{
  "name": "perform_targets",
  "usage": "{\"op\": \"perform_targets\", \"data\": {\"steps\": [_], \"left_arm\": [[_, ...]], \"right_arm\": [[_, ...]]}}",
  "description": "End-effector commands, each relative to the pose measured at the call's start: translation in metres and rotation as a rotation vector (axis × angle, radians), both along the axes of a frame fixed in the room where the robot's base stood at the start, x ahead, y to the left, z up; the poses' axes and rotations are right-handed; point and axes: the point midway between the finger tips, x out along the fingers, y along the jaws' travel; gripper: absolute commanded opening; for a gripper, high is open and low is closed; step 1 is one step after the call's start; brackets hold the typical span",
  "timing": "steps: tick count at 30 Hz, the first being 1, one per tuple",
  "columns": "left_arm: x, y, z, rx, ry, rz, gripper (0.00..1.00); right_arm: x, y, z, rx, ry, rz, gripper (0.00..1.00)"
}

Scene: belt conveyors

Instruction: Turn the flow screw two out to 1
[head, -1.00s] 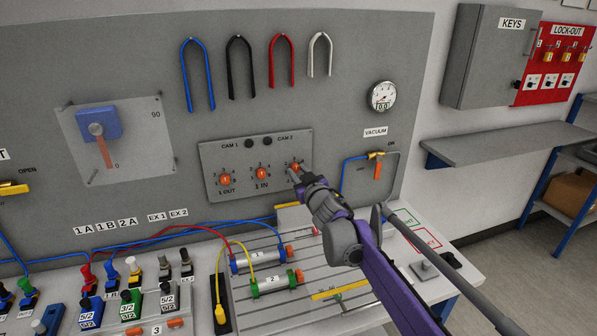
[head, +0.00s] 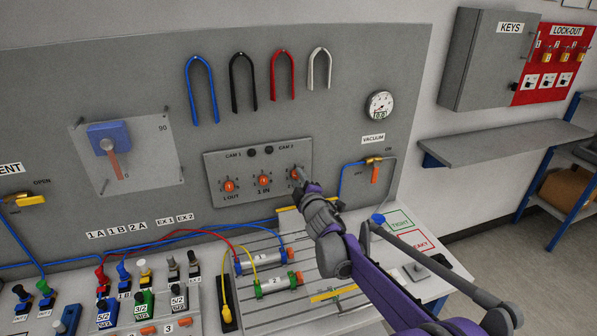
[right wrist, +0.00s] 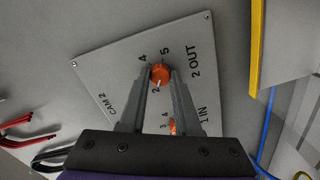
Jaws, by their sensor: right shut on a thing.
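The flow screw two out is an orange knob (right wrist: 160,72) on a grey plate (right wrist: 100,73), beside the print "2 OUT" in the right wrist view. Digits 4, 5 and 2 show around it. A pale mark on its rim lies near the 2. My right gripper (right wrist: 161,78) is shut on this screw, one finger on each side. In the head view the right gripper (head: 299,178) is at the plate's right end and covers part of the screw. My left gripper is not in view.
On the same plate are the 1 IN screw (head: 264,181) and the 1 OUT screw (head: 229,186). The vacuum valve (head: 373,162) with a blue hose is to the right. Cylinders (head: 262,259) with hoses lie on the bench below.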

Motion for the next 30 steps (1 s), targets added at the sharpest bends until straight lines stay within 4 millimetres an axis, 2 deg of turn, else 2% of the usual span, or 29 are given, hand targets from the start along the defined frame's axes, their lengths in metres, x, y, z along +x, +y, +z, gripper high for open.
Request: {"op": "perform_targets", "data": {"steps": [1,3,12,19,30], "left_arm": [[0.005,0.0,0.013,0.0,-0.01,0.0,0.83],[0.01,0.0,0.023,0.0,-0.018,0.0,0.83],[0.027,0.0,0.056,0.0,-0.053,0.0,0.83],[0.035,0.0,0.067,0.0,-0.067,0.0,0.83],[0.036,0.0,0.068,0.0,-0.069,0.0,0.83]], "right_arm": [[0.001,0.001,0.008,-0.042,-0.02,0.001,0.0],[0.002,0.001,0.008,-0.105,-0.041,0.0,0.0],[0.002,0.001,0.007,-0.377,-0.129,0.0,0.0],[0.001,0.001,0.003,-0.581,-0.192,0.0,0.0],[0.0,0.002,0.0,-0.877,-0.288,0.0,0.0]]}}
